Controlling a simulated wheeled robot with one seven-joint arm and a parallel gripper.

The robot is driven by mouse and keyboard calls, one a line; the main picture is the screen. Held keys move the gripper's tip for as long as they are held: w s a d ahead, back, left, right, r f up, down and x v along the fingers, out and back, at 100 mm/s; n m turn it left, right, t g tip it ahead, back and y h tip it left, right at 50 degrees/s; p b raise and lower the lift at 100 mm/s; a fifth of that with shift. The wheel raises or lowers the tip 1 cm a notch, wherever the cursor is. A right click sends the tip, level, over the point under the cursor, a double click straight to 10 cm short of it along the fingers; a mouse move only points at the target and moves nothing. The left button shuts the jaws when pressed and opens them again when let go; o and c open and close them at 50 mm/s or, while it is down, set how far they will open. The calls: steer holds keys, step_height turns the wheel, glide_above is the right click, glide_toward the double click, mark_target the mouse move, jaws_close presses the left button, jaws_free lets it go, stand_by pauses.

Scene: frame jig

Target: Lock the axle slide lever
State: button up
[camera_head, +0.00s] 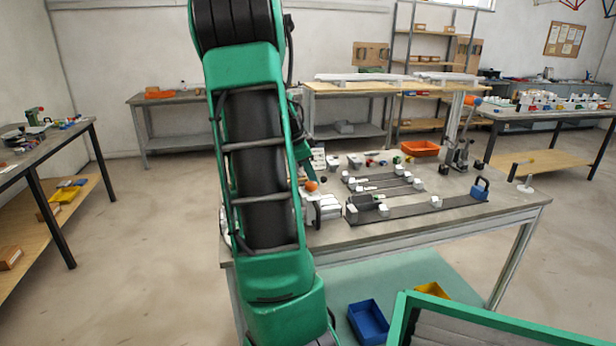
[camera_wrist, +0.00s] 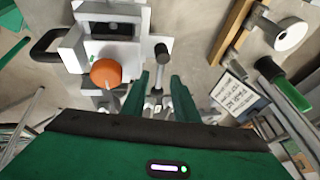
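A grey and white clamp-like fixture (camera_wrist: 110,40) with an orange ball knob (camera_wrist: 105,73) fills the upper left of the wrist view. The orange knob (camera_head: 311,186) also shows on the bench in the head view, just right of my arm. A short rod with a dark round end (camera_wrist: 161,52) stands right of the fixture. I cannot tell which of the two is the axle slide lever. My gripper (camera_wrist: 160,85) has its two green fingers apart, with the rod showing between them. Contact cannot be made out. In the head view my arm hides most of the gripper and part of the fixture.
The workbench (camera_head: 440,228) carries rails with white blocks (camera_head: 384,210), a blue-handled part (camera_head: 480,188), an orange tray (camera_head: 420,148) and an upright stand (camera_head: 461,155). Blue (camera_head: 368,322) and yellow bins sit on the shelf below. Open floor lies left of the bench.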

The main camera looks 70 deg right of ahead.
steer(key=v, duration=1)
steer(key=shift+r, duration=0.1)
steer(key=a+f+n+t+y, duration=0.1)
steer(key=a+f+n, duration=0.1)
steer(key=a+n, duration=0.6)
steer(key=a+f+n+t+y, duration=0.1)
steer(key=a+f+n+y, duration=0.15)
steer(key=a, duration=0.95)
steer(key=s+a+f+n, duration=0.3)
steer(key=a+n, duration=0.2)
steer(key=a, duration=0.4)
steer(key=s+a+f+n+y, duration=0.1)
steer(key=s+a+f+n, duration=0.2)
steer(key=a+n, duration=0.3)
steer(key=a, duration=0.3)
steer(key=shift+f, duration=0.2)
steer(key=shift+s+n, duration=0.1)
steer(key=shift+n, duration=0.15)
